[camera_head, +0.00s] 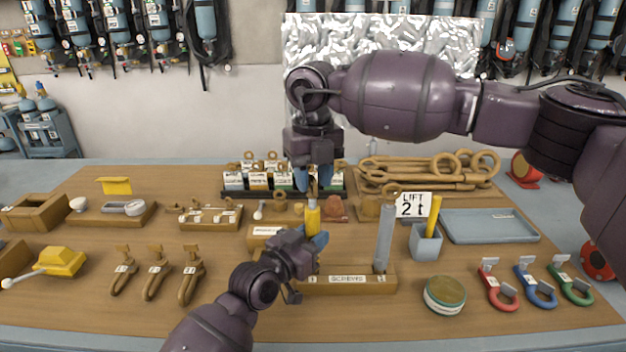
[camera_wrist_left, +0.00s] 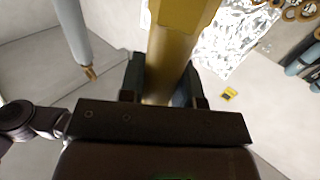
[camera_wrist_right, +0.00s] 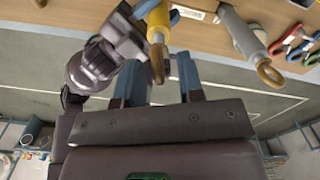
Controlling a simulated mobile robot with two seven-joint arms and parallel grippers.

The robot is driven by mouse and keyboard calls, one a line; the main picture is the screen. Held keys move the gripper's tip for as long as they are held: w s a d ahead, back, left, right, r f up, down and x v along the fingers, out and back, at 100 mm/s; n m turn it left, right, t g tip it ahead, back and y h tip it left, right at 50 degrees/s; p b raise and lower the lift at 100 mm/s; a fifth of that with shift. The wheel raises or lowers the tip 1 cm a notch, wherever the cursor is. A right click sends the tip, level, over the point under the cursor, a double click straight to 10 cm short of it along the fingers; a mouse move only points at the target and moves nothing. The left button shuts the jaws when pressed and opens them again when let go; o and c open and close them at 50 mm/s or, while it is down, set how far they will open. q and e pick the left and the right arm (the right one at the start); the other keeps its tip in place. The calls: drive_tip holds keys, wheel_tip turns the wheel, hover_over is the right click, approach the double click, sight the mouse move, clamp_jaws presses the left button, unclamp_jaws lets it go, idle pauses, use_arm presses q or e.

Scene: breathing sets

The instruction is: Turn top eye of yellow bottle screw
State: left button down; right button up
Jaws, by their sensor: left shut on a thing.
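The yellow bottle screw (camera_head: 312,218) stands upright above the front of the wooden stand (camera_head: 350,281); whether it touches the stand is hidden. My left gripper (camera_head: 312,243) is shut on its yellow body, which fills the gap between the fingers in the left wrist view (camera_wrist_left: 168,60). My right gripper (camera_head: 314,184) points down from above. Its blue fingers are open on either side of the top eye (camera_wrist_right: 158,68), with gaps visible in the right wrist view. The bottom end is hidden behind my left gripper.
A grey bottle screw (camera_head: 384,238) stands upright in the stand, close to the right. Behind are a rack of small labelled boxes (camera_head: 233,181) and a "LIFT 2t" sign (camera_head: 413,206). A grey cup (camera_head: 425,243) and a round tin (camera_head: 445,294) stand to the right.

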use_arm(q)
drive_tip(key=shift+a+f, duration=0.1)
drive_tip(key=shift+f, duration=0.35)
use_arm(e)
drive_tip(key=shift+f, duration=0.45)
clamp_jaws()
drive_tip(key=shift+n, duration=0.3)
drive_tip(key=n, duration=1)
drive_tip(key=shift+f+n, duration=0.1)
drive_tip(key=shift+n, duration=0.2)
drive_tip(key=shift+s+f+n, duration=0.1)
drive_tip(key=shift+n, duration=1.4)
